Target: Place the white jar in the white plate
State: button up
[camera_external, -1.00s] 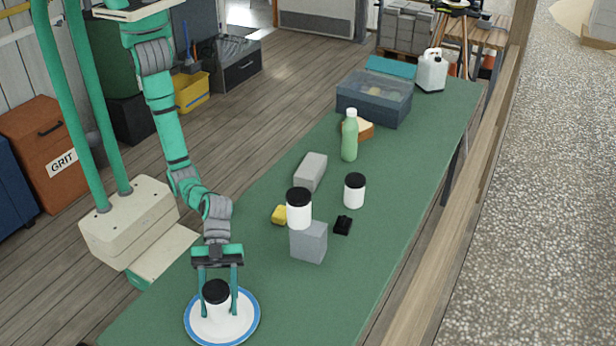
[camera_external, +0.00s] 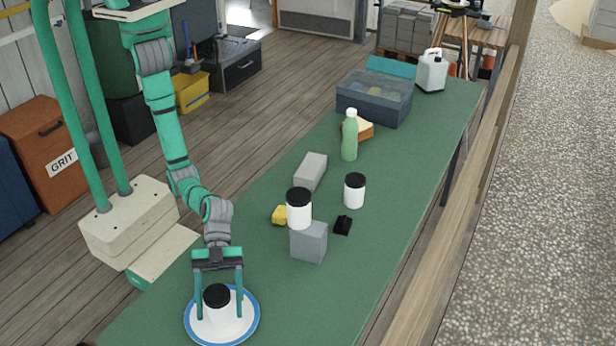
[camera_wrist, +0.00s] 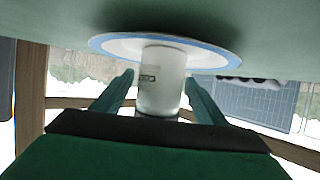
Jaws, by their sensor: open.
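A white jar with a black lid (camera_external: 217,298) stands upright on the white plate with a blue rim (camera_external: 252,329) at the near end of the green table. My gripper (camera_external: 220,312) is open around this jar, with one finger on each side and a gap to the jar. In the wrist view the jar (camera_wrist: 161,82) stands between the fingertips of my gripper (camera_wrist: 160,84), in front of the plate (camera_wrist: 215,58). Two similar white jars with black lids stand further back, one at a grey block (camera_external: 299,210) and one on the table (camera_external: 354,192).
A grey block (camera_external: 309,245), another grey block (camera_external: 311,172), a yellow piece (camera_external: 280,215) and a small black item (camera_external: 343,225) are mid-table. A green bottle (camera_external: 349,137), a blue box (camera_external: 372,105) and a white canister (camera_external: 431,72) stand further back. The table's near right is clear.

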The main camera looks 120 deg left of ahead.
jog(key=v, duration=1.1)
jog(key=shift+s+a+r, duration=0.15)
jog(key=shift+s+a, duration=0.05)
jog(key=shift+a, duration=0.15)
